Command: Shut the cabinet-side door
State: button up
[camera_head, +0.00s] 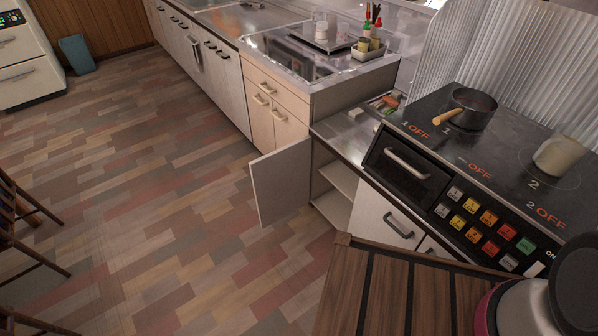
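The cabinet-side door (282,185) is a pale panel at the cabinet's left end. It stands swung open, out over the floor. The cabinet's open compartment (335,190) shows a shelf inside, to the right of the door. The door's edge near the cabinet meets the cabinet frame below the metal counter. No handle shows on the face of the door that I see. My gripper is not in view, so I cannot tell where it is relative to the door.
A stove (480,170) with a pan (467,107) and a pot (562,152) stands at the right. A slatted wooden top (345,300) fills the lower right. Drawers (275,105) stand behind the door. A wooden chair (22,220) is at the left. The middle floor is clear.

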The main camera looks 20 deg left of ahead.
aim_at(280, 178)
jog(key=u, duration=1.6)
jog(key=i+u, duration=0.45)
jog(key=i, duration=3.35)
jog(key=i+z, duration=0.2)
jog(key=i, duration=0.25)
jog(key=i+j+z, duration=0.2)
jog(key=i, duration=0.2)
jog(key=i+j+z, duration=0.2)
jog(key=i, duration=0.25)
jog(key=z, duration=4.15)
jog(key=k+j+u, duration=0.2)
jog(key=i+j, duration=0.1)
